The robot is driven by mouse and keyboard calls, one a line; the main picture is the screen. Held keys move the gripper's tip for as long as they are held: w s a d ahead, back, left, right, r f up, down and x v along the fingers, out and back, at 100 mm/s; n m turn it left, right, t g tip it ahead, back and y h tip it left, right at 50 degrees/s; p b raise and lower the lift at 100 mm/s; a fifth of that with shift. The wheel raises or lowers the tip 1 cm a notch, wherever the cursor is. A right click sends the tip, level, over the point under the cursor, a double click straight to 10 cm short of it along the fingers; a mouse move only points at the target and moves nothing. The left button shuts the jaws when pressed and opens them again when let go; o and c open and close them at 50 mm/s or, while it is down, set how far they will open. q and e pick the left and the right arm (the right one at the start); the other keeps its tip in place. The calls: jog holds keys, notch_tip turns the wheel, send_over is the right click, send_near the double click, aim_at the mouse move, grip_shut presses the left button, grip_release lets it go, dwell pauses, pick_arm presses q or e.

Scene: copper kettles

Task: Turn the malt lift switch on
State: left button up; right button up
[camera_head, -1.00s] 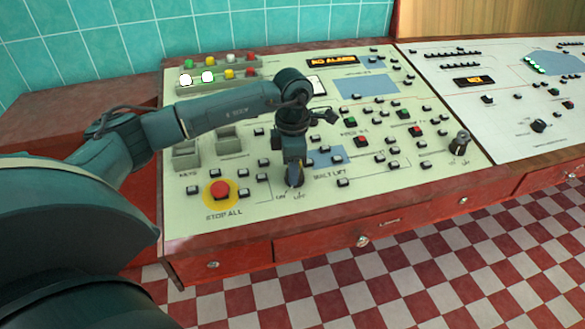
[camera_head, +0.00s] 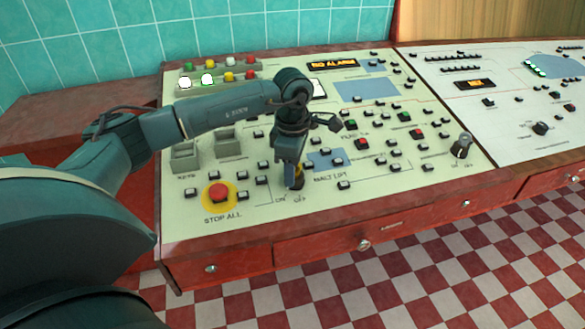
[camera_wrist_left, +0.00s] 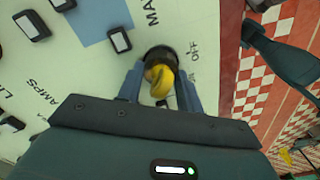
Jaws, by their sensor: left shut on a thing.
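The malt lift switch is a round knob with a yellow handle on a dark base. It shows in the left wrist view (camera_wrist_left: 160,76) and, partly covered, in the head view (camera_head: 299,183). It stands near the front edge of the pale control panel, beside the printed words MALT LIFT, with ON and OFF marks in front of it. My left gripper (camera_head: 293,181) points down over it, and its two fingers stand on either side of the yellow handle, shut on it. The fingers hide part of the knob, so its exact setting is unclear.
A red STOP ALL button (camera_head: 219,192) on a yellow disc sits left of the switch. Several small black push buttons surround it. Another black rotary knob (camera_head: 461,146) is at the panel's right. The red cabinet front (camera_head: 320,245) drops to a checkered floor.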

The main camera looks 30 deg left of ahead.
dwell(0.4)
pick_arm(q)
jog(key=o, duration=1)
jog(key=shift+r, duration=0.1)
notch_tip(320, 180, up, 13)
dwell(0.3)
